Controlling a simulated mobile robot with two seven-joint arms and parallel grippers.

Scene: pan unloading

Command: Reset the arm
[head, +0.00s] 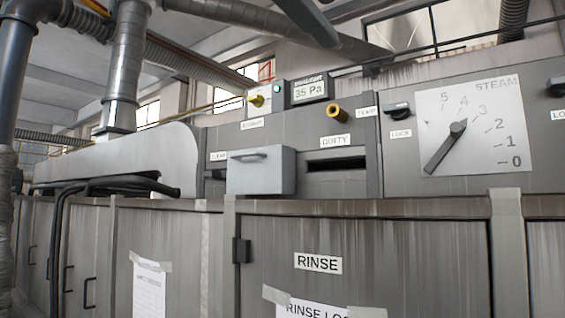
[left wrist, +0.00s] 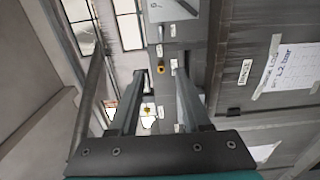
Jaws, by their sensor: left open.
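My left gripper (left wrist: 159,72) shows in the left wrist view, its two dark fingers apart with nothing between them. It points toward the grey machine front (left wrist: 216,20), with free air around the fingertips. How far the fingertips are from the machine is hard to tell. Neither of my arms shows in the head view. My right gripper is in neither view.
The head view shows a grey machine with a RINSE door (head: 400,255), a STEAM dial (head: 475,125), a lever (head: 398,109), a brass knob (head: 334,112), a grey drawer box (head: 262,172) beside an open slot (head: 336,165), and black hoses (head: 110,184). Pipes run overhead.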

